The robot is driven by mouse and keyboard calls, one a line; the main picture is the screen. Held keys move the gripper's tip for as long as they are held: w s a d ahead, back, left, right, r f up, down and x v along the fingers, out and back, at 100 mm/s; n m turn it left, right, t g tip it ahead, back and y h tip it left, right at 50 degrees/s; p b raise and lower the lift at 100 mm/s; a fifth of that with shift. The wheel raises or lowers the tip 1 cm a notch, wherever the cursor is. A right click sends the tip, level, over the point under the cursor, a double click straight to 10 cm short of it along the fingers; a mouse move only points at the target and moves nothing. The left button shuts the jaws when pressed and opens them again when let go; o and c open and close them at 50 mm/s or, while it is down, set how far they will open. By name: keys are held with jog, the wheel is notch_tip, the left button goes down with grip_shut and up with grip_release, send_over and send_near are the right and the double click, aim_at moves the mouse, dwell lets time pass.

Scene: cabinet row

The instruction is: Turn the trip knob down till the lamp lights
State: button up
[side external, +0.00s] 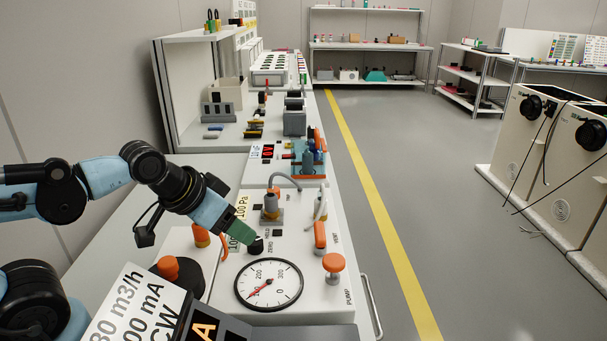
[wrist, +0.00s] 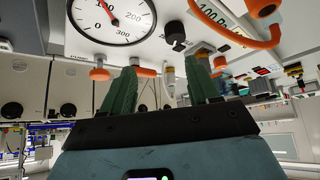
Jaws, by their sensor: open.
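My gripper (side external: 242,232) has green fingers and reaches down from the left over the white panel (side external: 208,280). In the wrist view my gripper (wrist: 164,78) is open, its two fingers apart with nothing between them. A small black knob (side external: 256,246) sits on the panel just beyond the fingertips, above the round gauge. It also shows as a black knob (wrist: 174,31) in the wrist view, ahead of the gap between the fingers. I cannot read a trip label on it, nor make out which part is the lamp. The fingers seem apart from the knob.
The round gauge (side external: 269,284) has a red needle. An orange mushroom button (side external: 334,263) and an orange-handled part (side external: 320,237) stand to the right. A grey fitting with a hose (side external: 271,205) stands behind the knob. An orange-topped black part (side external: 168,268) is at left.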

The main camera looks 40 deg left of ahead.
jog(key=w+a+r+m+g, duration=0.1)
jog(key=w+a+r+g, duration=0.2)
jog(key=w, duration=0.4)
jog(key=w+a+r+m+g, duration=0.1)
jog(key=w+a+r, duration=0.1)
jog(key=w+a, duration=0.3)
jog(key=w+a+r+m+g, duration=0.1)
jog(key=w+a+r, duration=0.2)
jog(key=w, duration=0.5)
jog(key=w+a+f, duration=0.1)
jog(key=f, duration=0.4)
jog(key=w+a+f+m+g, duration=0.1)
jog(key=f, duration=0.4)
jog(key=w+a+f+g, duration=0.1)
jog(key=f, duration=0.5)
jog(key=shift+a+f+m, duration=0.1)
jog(key=shift+a+m, duration=0.2)
jog(key=shift+a, duration=0.1)
